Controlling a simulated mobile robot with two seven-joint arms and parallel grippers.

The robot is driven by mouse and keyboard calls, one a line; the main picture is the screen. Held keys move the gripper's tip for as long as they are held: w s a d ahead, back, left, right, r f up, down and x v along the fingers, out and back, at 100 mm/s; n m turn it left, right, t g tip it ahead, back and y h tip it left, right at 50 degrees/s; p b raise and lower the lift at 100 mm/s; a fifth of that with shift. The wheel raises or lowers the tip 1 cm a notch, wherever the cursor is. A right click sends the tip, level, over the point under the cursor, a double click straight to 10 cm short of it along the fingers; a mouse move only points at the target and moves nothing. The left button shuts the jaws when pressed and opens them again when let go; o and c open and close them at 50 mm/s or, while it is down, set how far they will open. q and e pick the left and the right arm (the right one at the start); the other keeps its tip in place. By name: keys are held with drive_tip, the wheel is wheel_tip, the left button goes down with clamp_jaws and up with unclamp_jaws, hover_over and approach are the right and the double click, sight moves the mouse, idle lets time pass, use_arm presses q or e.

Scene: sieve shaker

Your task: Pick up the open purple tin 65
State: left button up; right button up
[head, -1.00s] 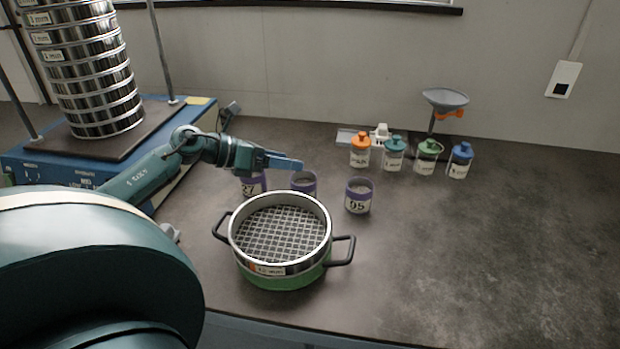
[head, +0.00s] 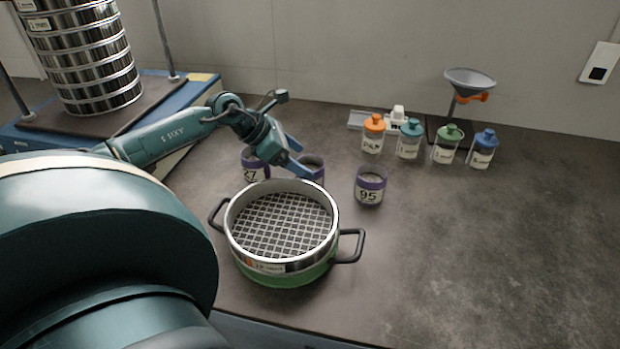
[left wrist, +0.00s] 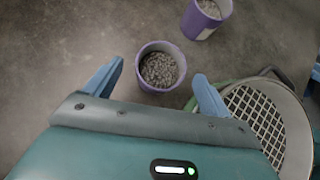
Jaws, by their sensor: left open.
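Three open purple tins stand on the table in the head view. Tin 27 (head: 254,166) is at the left and tin 95 (head: 370,186) at the right. The middle tin (head: 316,168) is partly behind my gripper, its number hidden. My left gripper (head: 298,158) is open and angled down at the middle tin. In the left wrist view, a purple tin (left wrist: 160,68) of grey grains lies between and just ahead of the open fingers (left wrist: 158,85). Another purple tin (left wrist: 205,18) stands beyond it. My right gripper is not in view.
A sieve pan with black handles (head: 283,268) stands close in front of the tins; its mesh (left wrist: 258,118) shows beside a finger. Several lidded jars (head: 409,141) and a funnel stand (head: 470,82) are behind. A sieve stack (head: 90,60) is at left. The right of the table is clear.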

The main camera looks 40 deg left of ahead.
sight(315, 169)
use_arm(q)
drive_tip(key=shift+x, duration=3.05)
drive_tip(key=shift+s+f, duration=0.1)
drive_tip(key=shift+c, duration=0.4)
drive_tip(key=c, duration=1)
